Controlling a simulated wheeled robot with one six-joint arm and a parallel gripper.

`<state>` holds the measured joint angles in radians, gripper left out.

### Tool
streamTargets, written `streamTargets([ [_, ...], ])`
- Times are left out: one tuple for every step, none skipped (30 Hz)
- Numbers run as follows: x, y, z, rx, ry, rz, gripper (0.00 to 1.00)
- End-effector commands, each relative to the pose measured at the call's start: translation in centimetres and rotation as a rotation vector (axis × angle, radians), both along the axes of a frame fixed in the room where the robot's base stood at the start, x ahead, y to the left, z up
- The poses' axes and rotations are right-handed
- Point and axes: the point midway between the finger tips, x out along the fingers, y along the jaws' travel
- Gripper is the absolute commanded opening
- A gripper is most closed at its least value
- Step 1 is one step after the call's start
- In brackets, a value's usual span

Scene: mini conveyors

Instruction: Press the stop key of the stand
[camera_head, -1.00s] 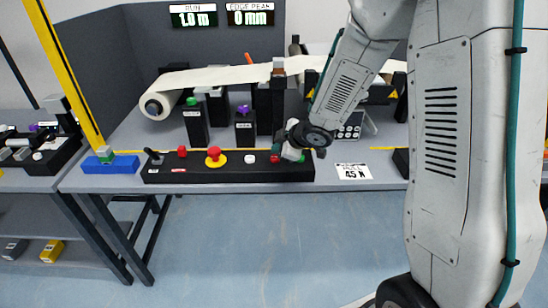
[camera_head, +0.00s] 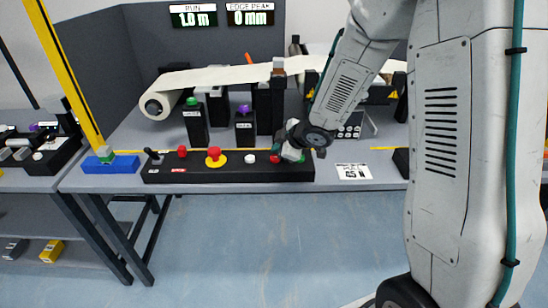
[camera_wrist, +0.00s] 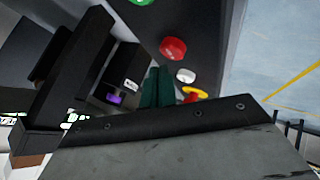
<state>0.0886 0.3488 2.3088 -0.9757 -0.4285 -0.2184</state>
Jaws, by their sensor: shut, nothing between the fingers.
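The black control bar (camera_head: 225,176) lies along the table's front edge. It carries a red button (camera_head: 275,159) near its right end, a green button (camera_head: 301,158) partly behind my gripper, a white button (camera_head: 250,159), a red mushroom knob on a yellow base (camera_head: 214,156) and another red button (camera_head: 182,152). My gripper (camera_head: 287,154) is shut and empty, low over the right end of the bar. In the wrist view my dark green fingers (camera_wrist: 158,75) appear beside the red button (camera_wrist: 172,48) and white button (camera_wrist: 186,75). I cannot tell whether they touch anything. Which key is marked stop is not legible.
Behind the bar stand a black post with a green cap (camera_head: 195,122) and one with a purple cap (camera_head: 244,124). A paper roll (camera_head: 162,104) feeds the web above them. A blue block (camera_head: 110,164) is left of the bar, a sign (camera_head: 352,171) right of it.

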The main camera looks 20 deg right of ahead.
Motion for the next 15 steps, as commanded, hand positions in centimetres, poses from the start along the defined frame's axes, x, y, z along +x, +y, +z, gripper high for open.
streamTargets([
  [-0.01,0.00,-0.02,0.000,0.000,0.000,0.00],
  [-0.01,0.00,-0.06,0.000,0.000,0.000,0.00],
  [-0.02,0.01,-0.14,0.000,0.001,0.001,0.00],
  [-0.04,0.01,-0.22,0.000,0.001,0.001,0.00],
  [-0.04,0.00,-0.31,0.000,0.001,0.001,0.00],
  [-0.05,0.01,-0.45,0.001,0.000,-0.001,0.00],
  [-0.06,0.01,-0.55,0.001,0.000,-0.001,0.00],
  [-0.08,0.01,-0.67,0.001,0.001,0.000,0.00],
  [-0.08,0.02,-0.77,0.000,0.001,0.001,0.00],
  [-0.09,0.02,-0.82,0.000,0.001,0.001,0.00],
  [-0.08,0.02,-0.85,0.001,0.000,0.001,0.00],
  [-0.08,0.02,-0.85,0.001,0.000,0.001,0.00],
  [-0.09,0.01,-0.84,0.001,0.000,0.001,0.00],
  [-0.08,0.01,-0.84,0.000,0.000,0.000,0.00],
  [-0.08,0.01,-0.84,0.000,0.000,0.000,0.00],
])
